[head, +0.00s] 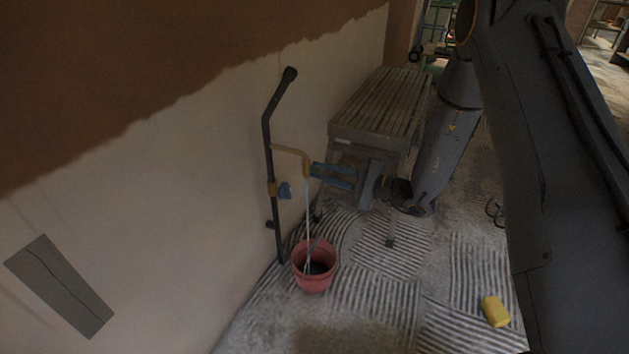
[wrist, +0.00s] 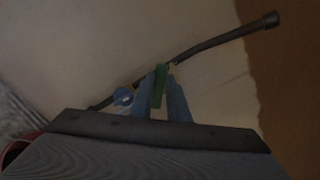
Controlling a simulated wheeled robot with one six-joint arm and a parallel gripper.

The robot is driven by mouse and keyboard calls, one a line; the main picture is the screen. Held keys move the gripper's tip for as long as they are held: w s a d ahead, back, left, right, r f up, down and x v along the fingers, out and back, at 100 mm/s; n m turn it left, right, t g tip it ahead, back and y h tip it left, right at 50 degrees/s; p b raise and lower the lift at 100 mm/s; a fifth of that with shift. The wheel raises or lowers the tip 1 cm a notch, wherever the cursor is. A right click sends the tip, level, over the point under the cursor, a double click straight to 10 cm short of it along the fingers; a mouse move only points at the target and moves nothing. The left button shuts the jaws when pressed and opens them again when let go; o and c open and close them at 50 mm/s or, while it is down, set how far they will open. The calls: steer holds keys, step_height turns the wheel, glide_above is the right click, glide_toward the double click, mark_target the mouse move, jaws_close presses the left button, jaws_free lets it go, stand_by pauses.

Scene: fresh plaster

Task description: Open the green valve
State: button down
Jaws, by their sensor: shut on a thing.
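In the wrist view the green valve (wrist: 159,86) is a flat green handle between the two blue fingers of my gripper (wrist: 161,98), which is shut on it. In the head view my gripper (head: 318,172) reaches leftward to the brass tap (head: 307,167). The green handle cannot be made out there. The tap's brass arm comes off a dark upright pipe (head: 267,150) on the wall. A thin pale line, which looks like water, runs from the tap down to the red bucket (head: 314,284).
A blue valve (head: 285,190) sits on the same pipe, just below and left of my gripper; it also shows in the wrist view (wrist: 123,96). A slatted bench (head: 380,103) stands behind my gripper. A yellow block (head: 495,311) lies on the ridged floor at right.

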steer(key=shift+w+d+r+m+p, duration=0.2)
steer(key=shift+w+m+p, duration=0.3)
steer(key=shift+m, duration=0.85)
steer(key=shift+w+d+r+m+p, duration=0.25)
steer(key=shift+m+p, duration=0.35)
steer(key=shift+m, duration=0.7)
steer(key=shift+w+d+r+m+p, duration=0.1)
steer(key=shift+w+r+m+p, duration=0.3)
steer(key=shift+m, duration=0.95)
steer(key=shift+w+f, duration=0.1)
steer(key=shift+f, duration=0.05)
steer(key=shift+w+d+m+p, duration=0.1)
steer(key=shift+w+m+p, duration=0.15)
steer(key=shift+m, duration=0.35)
steer(key=shift+w+m+p, duration=0.15)
steer(key=shift+m+p, duration=0.05)
steer(key=shift+m, duration=0.4)
steer(key=c, duration=1.8)
jaws_free()
steer(key=shift+o, duration=0.2)
